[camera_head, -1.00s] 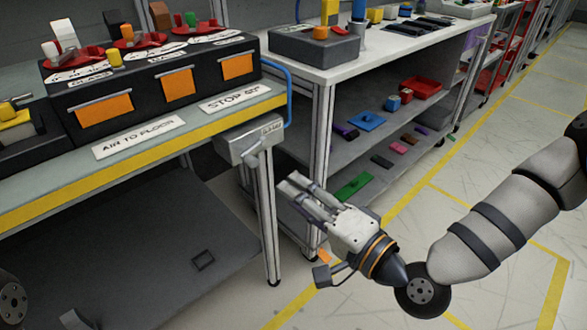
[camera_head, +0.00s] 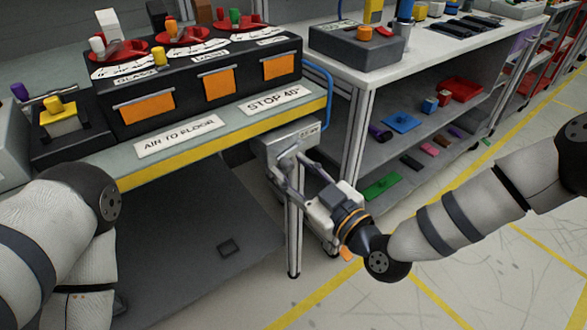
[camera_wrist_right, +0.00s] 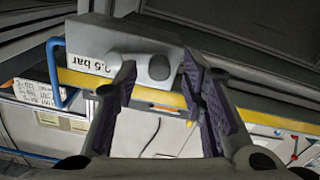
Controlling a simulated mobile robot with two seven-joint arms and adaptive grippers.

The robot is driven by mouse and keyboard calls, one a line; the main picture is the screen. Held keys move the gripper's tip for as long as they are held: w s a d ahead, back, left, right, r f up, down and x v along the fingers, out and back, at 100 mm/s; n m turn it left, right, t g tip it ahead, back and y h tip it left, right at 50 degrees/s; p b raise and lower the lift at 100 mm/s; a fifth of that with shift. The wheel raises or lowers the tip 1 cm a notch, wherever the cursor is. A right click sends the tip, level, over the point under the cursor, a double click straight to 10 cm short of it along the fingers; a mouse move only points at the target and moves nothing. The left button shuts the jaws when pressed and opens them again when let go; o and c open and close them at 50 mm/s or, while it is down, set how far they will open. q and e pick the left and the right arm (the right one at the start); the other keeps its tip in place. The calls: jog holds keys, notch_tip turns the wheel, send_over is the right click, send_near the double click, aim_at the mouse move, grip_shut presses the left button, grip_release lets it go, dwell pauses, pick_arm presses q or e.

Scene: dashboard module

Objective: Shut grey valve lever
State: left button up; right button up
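The grey valve box (camera_head: 284,140) is fixed under the front edge of the bench, and its "2.5 bar" label shows in the right wrist view (camera_wrist_right: 125,35). The grey lever (camera_wrist_right: 140,64) sits on the box face in the wrist view, its dark rounded end between my fingertips. In the head view my fingers largely hide it. My right gripper (camera_head: 284,168) is at the front of the box. In the wrist view its two fingers (camera_wrist_right: 157,85) are apart, either side of the lever end; contact cannot be told. My left arm shows at lower left, its gripper out of view.
The yellow-edged bench (camera_head: 190,146) carries a black control panel (camera_head: 190,95) with red dials and orange flaps. A blue tube (camera_head: 322,85) runs beside the box. A bench leg (camera_head: 294,235) stands below it. A shelf unit is at right; floor in front is clear.

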jog(key=shift+w+a, duration=0.25)
jog(key=shift+w, duration=0.15)
grip_shut()
jog(key=shift+r+m, duration=0.6)
jog(key=shift+m, duration=0.3)
jog(key=shift+r+m, duration=0.2)
jog(key=shift+m, duration=0.5)
grip_release()
